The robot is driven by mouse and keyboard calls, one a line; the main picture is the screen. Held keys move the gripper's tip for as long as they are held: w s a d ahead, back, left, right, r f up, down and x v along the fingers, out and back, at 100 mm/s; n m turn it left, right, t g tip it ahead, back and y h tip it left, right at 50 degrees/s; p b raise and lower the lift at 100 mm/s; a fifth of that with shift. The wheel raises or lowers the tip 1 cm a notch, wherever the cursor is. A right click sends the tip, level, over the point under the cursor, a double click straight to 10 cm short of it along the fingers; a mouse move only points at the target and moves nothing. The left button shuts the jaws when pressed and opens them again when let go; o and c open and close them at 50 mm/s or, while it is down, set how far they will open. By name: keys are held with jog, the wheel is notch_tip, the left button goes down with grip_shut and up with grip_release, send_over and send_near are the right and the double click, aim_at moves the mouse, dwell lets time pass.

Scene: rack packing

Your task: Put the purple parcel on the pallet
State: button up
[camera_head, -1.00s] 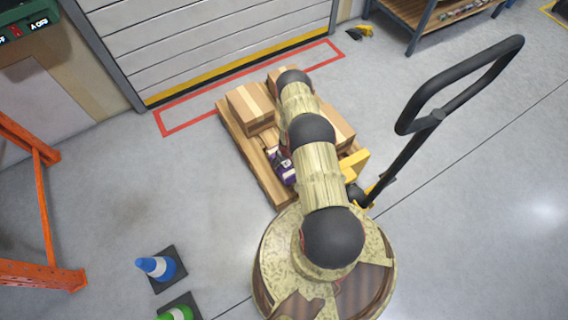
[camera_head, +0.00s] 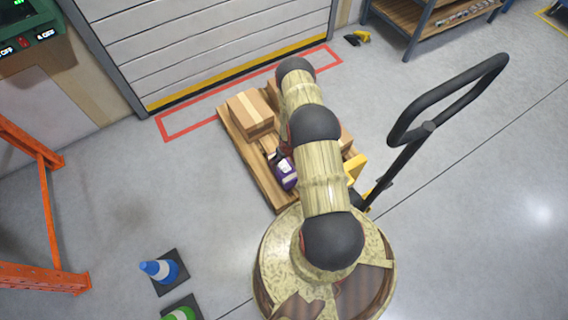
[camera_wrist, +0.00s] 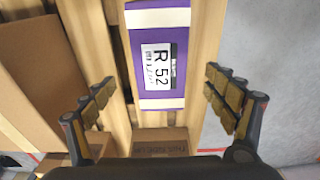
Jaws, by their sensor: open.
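The purple parcel (camera_head: 285,172) lies on the wooden pallet (camera_head: 257,172), partly hidden by my arm in the head view. In the wrist view the purple parcel (camera_wrist: 160,52) shows a white label reading R 52 and lies on the pallet slats (camera_wrist: 208,30). My gripper (camera_wrist: 160,100) is open, its two fingers apart on the left and right of the parcel's near end, not touching it. In the head view my gripper is mostly hidden behind my arm.
Cardboard boxes stand on the pallet, one at its left (camera_head: 250,113) and others partly behind my arm. A pallet jack handle (camera_head: 450,95) rises at the right. The floor at right is clear.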

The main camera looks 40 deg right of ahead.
jog(key=shift+s+r, duration=0.15)
jog(key=shift+r, duration=0.8)
jog(key=w+r+h, duration=0.1)
jog(key=w+r, duration=0.5)
jog(key=r, duration=0.7)
jog(key=w+r+h, duration=0.1)
jog(key=w+r, duration=0.4)
jog(key=r, duration=0.9)
jog(key=a+r+t, duration=0.1)
jog(key=a+r, duration=0.3)
jog(key=r, duration=0.8)
jog(key=a+r+t, duration=0.1)
jog(key=a+r, duration=0.2)
jog(key=r, duration=0.8)
jog(key=s+a+r+n+t, duration=0.1)
jog(key=s+a+r, duration=0.55)
jog(key=r, duration=0.35)
jog(key=s+a+r, duration=0.5)
jog(key=a+r, duration=0.2)
jog(key=r, duration=0.2)
jog(key=s+a+r+y, duration=0.1)
jog(key=s+a+r, duration=0.1)
jog(key=s+a, duration=0.3)
jog(key=s+a+r+n+t+y, duration=0.1)
jog(key=s+a+r, duration=0.2)
jog(key=s, duration=0.8)
jog(key=shift+s+a+r+n, duration=0.3)
jog(key=shift+a, duration=0.55)
